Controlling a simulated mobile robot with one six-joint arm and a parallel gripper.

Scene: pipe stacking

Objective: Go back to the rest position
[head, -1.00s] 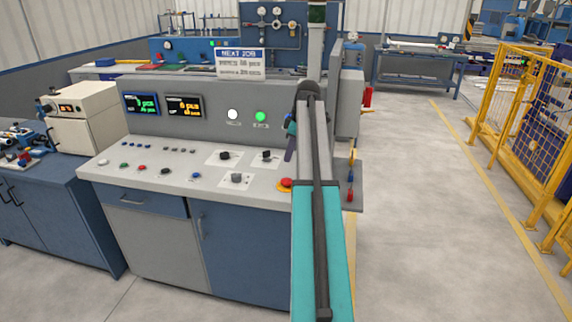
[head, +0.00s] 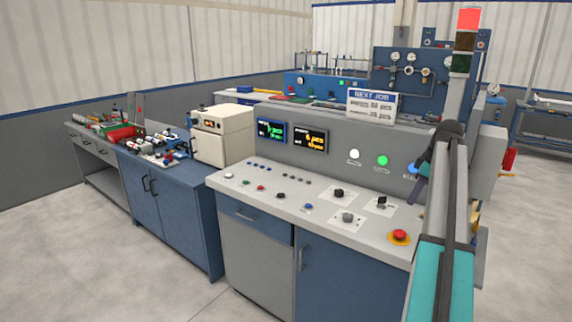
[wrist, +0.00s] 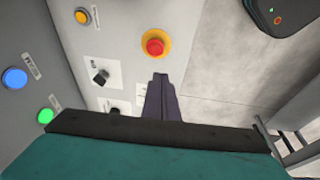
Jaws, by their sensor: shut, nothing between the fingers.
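My gripper (wrist: 161,82) shows in the wrist view as two dark fingers pressed together, with nothing between them. It is over the control console, its tips just below the red stop button (wrist: 154,44) in the picture; I cannot tell the height above the panel. The console (head: 262,215) stands in the middle with a red mushroom button (head: 399,236), knobs, lamps and two lit displays (head: 310,141).
A NEXT JOB sign (head: 371,104) stands atop the console. A signal tower (head: 467,20) glows red. Floor at front left (head: 80,260) is clear.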

